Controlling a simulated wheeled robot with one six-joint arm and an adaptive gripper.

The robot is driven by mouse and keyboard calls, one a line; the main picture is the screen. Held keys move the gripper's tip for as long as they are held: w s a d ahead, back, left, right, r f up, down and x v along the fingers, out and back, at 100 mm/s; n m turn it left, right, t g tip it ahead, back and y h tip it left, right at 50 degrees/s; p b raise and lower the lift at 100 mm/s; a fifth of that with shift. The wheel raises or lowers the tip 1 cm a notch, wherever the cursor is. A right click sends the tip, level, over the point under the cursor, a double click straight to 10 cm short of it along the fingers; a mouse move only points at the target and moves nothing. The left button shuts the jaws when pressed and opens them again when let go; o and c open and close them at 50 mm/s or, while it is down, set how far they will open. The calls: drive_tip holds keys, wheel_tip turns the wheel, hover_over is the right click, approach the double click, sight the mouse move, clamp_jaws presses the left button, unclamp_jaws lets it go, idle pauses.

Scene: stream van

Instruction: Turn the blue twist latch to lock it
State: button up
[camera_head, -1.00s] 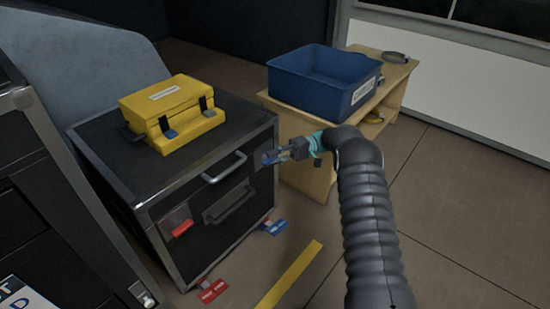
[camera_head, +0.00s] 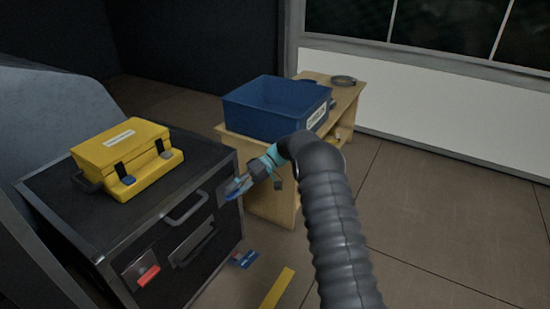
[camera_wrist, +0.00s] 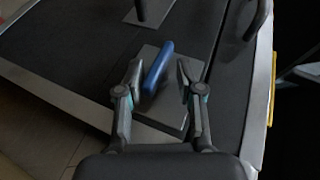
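The blue twist latch (camera_wrist: 158,67) is a narrow blue handle on a grey plate (camera_wrist: 170,110) on the dark cabinet's front. In the wrist view it stands between the two fingers of my gripper (camera_wrist: 160,80). The fingers are apart, with a gap visible on each side, so the gripper is open around the handle without visible contact. The handle lies slightly slanted to the plate. In the head view my gripper (camera_head: 243,182) is at the cabinet's upper right front corner, and the latch is partly hidden there.
The black cabinet (camera_head: 75,222) carries a yellow case (camera_head: 122,160) on top. A red latch (camera_head: 148,275) is at its lower left front. A wooden bench (camera_head: 272,205) holding a blue bin (camera_head: 275,118) stands behind my arm. A blue tag (camera_head: 245,259) and yellow strip (camera_head: 278,289) lie on the floor.

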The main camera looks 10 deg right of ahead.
drive_tip(key=t+h, duration=0.1)
drive_tip(key=n+t+h, duration=0.1)
drive_tip(key=shift+s+a+r+h, duration=0.2)
drive_tip(key=shift+r+h, duration=0.1)
drive_tip(key=t+h, duration=0.2)
drive_tip(key=shift+s+a+r+n+t, duration=0.1)
drive_tip(key=shift+s+r+n+t, duration=0.1)
drive_tip(key=shift+n+t, duration=0.2)
drive_tip(key=shift+s+a+n+t+h+p, duration=0.15)
drive_tip(key=shift+n+t+h+p, duration=0.25)
drive_tip(key=shift+t+h, duration=0.45)
drive_tip(key=shift+s+a+r+t+h+p, duration=0.1)
drive_tip(key=shift+t+h+p, duration=0.45)
drive_tip(key=shift+t+p, duration=0.1)
drive_tip(key=shift+s+a+r+t+h+p, duration=0.1)
drive_tip(key=shift+t+h+p, duration=0.4)
drive_tip(key=shift+t+p, duration=0.1)
drive_tip(key=v, duration=1.4)
drive_tip(key=s+d+r+m, duration=0.2)
drive_tip(key=s+d+r, duration=0.2)
drive_tip(key=s, duration=0.3)
drive_tip(key=s+d+r+m+t+h, duration=0.1)
drive_tip(key=s+d+r, duration=0.3)
drive_tip(key=s, duration=0.3)
drive_tip(key=shift+r+m, duration=0.4)
drive_tip(key=shift+r, duration=0.5)
drive_tip(key=shift+s, duration=0.1)
